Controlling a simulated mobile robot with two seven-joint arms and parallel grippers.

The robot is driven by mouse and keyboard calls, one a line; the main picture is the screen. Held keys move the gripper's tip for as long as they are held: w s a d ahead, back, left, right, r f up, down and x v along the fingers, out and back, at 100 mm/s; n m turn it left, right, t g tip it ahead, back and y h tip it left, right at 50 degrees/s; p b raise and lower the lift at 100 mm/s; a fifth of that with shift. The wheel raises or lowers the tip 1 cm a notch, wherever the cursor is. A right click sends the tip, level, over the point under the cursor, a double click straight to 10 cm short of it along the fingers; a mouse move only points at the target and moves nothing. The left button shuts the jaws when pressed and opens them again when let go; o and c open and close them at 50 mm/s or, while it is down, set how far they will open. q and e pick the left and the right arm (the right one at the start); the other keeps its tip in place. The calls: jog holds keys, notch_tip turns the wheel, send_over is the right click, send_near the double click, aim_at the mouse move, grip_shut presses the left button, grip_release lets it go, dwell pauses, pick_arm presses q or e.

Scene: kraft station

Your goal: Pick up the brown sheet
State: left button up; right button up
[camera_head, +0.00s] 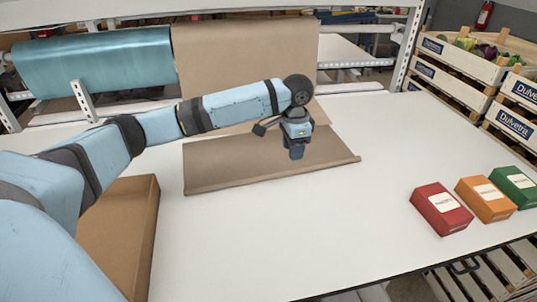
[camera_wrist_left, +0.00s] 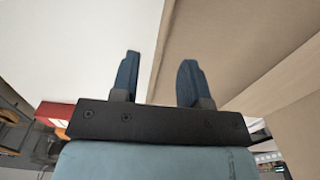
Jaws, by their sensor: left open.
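The brown sheet (camera_head: 230,168) hangs down from a brown roll at the back and lies out over the white table, its front edge curled up a little. My left gripper (camera_head: 296,152) is over the right part of the sheet, fingers pointing down. In the left wrist view the two blue fingers (camera_wrist_left: 158,80) are apart with nothing between them. The sheet (camera_wrist_left: 230,45) fills the right of that view, and its edge runs between the fingertips. I cannot tell whether the fingers touch it. My right gripper is not in view.
A teal roll (camera_head: 95,62) hangs at the back left. A brown box (camera_head: 118,225) stands at the left under my arm. Red (camera_head: 441,208), orange (camera_head: 485,198) and green (camera_head: 514,186) boxes sit at the right. Crates (camera_head: 460,62) are stacked at the back right. The front middle table is clear.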

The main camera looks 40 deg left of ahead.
aim_at(291, 171)
pick_arm(q)
jog(key=f, duration=0.8)
jog(key=shift+w+a+f, duration=0.15)
jog(key=shift+w+f, duration=0.05)
jog(key=shift+w, duration=0.05)
grip_shut()
